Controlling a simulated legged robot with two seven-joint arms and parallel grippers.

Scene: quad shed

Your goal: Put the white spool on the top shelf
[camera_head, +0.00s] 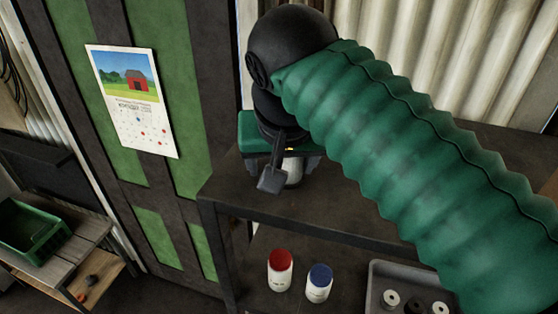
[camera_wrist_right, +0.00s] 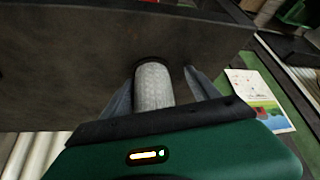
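The white spool (camera_head: 293,173) is at the top shelf (camera_head: 335,205) of a dark shelf unit, between the fingers of my right gripper (camera_head: 290,178). In the right wrist view the spool (camera_wrist_right: 153,88) is a pale ribbed cylinder with its far end at the dark shelf surface. The fingers of the right gripper (camera_wrist_right: 160,76) stand spread on either side of it, with a visible gap at the right finger. The spool appears upright; part of it is hidden by the gripper. My left gripper is out of view.
On the lower shelf stand a red-capped jar (camera_head: 280,271) and a blue-capped jar (camera_head: 318,284), beside a grey tray (camera_head: 374,275) with several spools. A green door with a calendar (camera_head: 133,101) is at left, near a bench with a green crate (camera_head: 35,228). The top shelf's front is clear.

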